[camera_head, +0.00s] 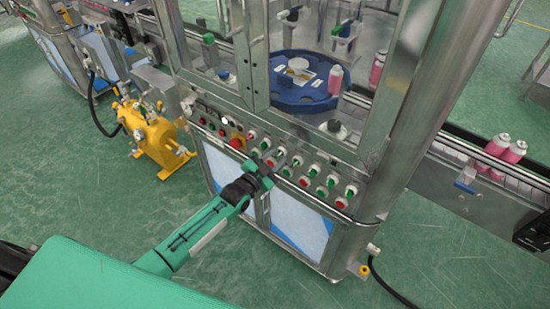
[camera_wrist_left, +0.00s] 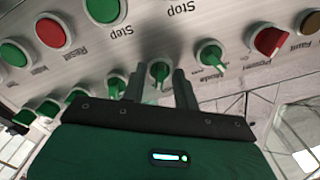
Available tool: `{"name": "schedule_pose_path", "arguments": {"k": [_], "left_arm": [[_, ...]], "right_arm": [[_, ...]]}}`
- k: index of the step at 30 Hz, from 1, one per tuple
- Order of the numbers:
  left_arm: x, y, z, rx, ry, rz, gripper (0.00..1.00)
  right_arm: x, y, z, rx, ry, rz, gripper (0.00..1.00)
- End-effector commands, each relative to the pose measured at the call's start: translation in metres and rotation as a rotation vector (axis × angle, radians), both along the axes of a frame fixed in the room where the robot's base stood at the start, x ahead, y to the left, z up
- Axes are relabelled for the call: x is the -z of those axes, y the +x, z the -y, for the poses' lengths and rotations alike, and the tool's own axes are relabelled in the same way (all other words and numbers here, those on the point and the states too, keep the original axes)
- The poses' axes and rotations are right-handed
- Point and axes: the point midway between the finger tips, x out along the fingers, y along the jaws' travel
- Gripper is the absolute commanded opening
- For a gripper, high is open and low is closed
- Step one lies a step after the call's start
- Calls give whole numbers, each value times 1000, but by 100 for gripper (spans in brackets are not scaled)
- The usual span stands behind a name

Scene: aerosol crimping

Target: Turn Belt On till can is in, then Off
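My left gripper (camera_head: 262,180) is at the button panel (camera_head: 298,172) on the front of the machine. In the left wrist view, its two dark fingers (camera_wrist_left: 160,92) stand apart on either side of a green rotary knob (camera_wrist_left: 160,72); I cannot tell if they touch it. The knob's label is hidden or unreadable. Pink cans (camera_head: 516,152) stand on the conveyor belt (camera_head: 458,146) at the right. A pink can (camera_head: 335,80) stands at the blue turntable (camera_head: 300,95) inside the machine, and another (camera_head: 377,68) is just right of it. My right gripper is not in view.
A yellow pump (camera_head: 150,137) stands on the floor at left. Metal frame posts flank the machine.

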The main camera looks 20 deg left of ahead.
Motion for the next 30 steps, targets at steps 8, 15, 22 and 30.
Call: {"name": "schedule_pose_path", "arguments": {"k": [8, 15, 22, 30], "left_arm": [[0, 0, 0, 0, 0, 0, 0], [0, 0, 0, 0, -11, -4, 0], [0, 0, 0, 0, -89, -32, 0], [1, -1, 0, 0, -289, -105, 0]], "right_arm": [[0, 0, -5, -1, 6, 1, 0], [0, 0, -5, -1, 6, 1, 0], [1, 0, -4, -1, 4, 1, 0], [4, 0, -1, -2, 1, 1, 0]]}}
